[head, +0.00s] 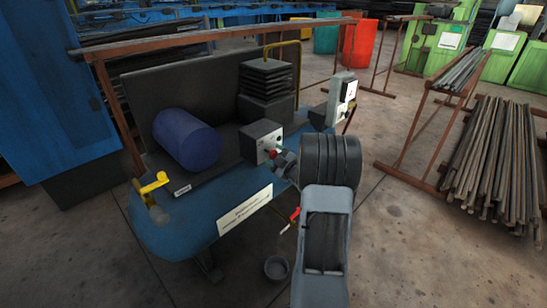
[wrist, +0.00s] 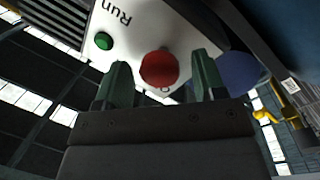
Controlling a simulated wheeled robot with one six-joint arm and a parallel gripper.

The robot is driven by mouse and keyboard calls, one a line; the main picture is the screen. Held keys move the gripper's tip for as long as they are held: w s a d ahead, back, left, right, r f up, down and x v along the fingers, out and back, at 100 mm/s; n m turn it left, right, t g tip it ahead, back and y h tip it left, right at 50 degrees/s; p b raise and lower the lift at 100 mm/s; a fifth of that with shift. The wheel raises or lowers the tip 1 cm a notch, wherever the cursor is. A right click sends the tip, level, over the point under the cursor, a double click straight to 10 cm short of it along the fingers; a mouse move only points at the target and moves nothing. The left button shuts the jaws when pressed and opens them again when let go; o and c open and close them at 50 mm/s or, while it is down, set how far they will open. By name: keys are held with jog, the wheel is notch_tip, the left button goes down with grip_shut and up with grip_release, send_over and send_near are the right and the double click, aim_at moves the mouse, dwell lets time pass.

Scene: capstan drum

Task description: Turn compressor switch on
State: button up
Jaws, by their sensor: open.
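A switch box (head: 261,142) with a pale front face stands on the blue bench (head: 190,222). In the wrist view its face (wrist: 147,24) carries a green button (wrist: 104,41) near the upside-down word "Run" and a round red knob (wrist: 159,68). More lettering beside the knob is mostly hidden. My gripper (head: 279,158) is at the front of this box. In the wrist view my gripper (wrist: 162,62) is open, with one green-grey fingertip on each side of the red knob. I cannot tell whether the fingers touch it.
A blue cylinder (head: 187,140) lies left of the box. A stack of dark plates (head: 267,82) is behind it, and a pale second box (head: 342,97) is to the right. A yellow lever (head: 153,184) stands at the bench's left end. Metal bars (head: 492,150) fill the right side.

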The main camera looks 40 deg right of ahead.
jog(key=shift+w, duration=0.6)
jog(key=c, duration=0.9)
